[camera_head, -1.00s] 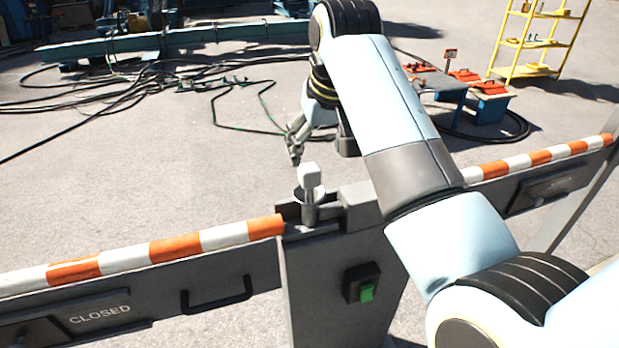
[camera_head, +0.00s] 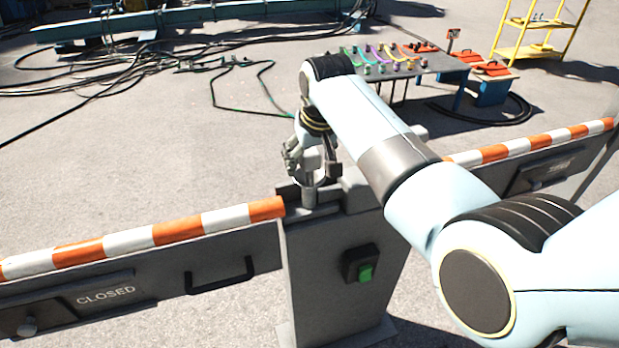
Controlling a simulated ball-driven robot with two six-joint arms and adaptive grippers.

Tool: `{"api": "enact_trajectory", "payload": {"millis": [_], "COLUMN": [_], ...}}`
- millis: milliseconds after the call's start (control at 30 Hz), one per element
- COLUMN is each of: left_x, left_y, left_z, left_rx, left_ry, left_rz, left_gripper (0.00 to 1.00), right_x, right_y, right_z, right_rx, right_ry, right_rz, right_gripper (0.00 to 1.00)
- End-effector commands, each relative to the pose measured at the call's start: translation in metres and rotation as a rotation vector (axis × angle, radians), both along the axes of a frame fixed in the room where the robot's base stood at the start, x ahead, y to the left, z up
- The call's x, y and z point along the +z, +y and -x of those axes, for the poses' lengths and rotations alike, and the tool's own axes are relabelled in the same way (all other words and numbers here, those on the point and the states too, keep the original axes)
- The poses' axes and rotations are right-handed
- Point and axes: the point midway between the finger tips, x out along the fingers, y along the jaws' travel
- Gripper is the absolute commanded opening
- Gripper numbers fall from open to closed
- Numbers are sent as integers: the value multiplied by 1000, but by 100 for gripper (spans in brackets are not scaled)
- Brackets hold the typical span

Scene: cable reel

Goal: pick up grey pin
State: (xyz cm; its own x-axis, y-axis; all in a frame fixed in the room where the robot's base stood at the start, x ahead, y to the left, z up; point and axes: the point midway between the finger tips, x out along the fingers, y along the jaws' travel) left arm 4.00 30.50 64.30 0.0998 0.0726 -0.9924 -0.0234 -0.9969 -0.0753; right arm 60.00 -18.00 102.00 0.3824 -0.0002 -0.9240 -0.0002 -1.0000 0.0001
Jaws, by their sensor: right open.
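The grey pin (camera_head: 310,188) stands upright in the top of the grey barrier post (camera_head: 328,275), with its pale square head (camera_head: 311,160) uppermost. My right gripper (camera_head: 311,168) is open and points down at the pin. Its fingers are around or just beside the head; I cannot tell whether they touch it. Part of the head is hidden by the fingers. My left gripper is not in view.
Orange-and-white barrier arms run left (camera_head: 130,240) and right (camera_head: 530,147) of the post. A green switch (camera_head: 365,273) is on the post's front. Behind stand a table (camera_head: 420,67) with coloured cables and a yellow shelf (camera_head: 540,25). Black cables lie on the ground.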

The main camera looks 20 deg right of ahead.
Motion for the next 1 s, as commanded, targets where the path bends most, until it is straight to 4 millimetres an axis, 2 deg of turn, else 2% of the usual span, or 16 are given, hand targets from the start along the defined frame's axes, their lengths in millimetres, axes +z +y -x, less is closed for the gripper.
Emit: {"api": "enact_trajectory", "payload": {"millis": [100,600,1000], "left_x": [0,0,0], "left_y": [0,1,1], "left_z": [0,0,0], "left_rx": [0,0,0], "left_ry": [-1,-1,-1], "left_rz": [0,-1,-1], "left_gripper": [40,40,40], "right_x": [0,0,4], "right_y": [0,0,0], "right_z": [0,0,-1], "right_rx": [0,0,0], "right_ry": [0,0,-3], "right_rz": [0,-1,-1], "right_gripper": [66,1,0]}}
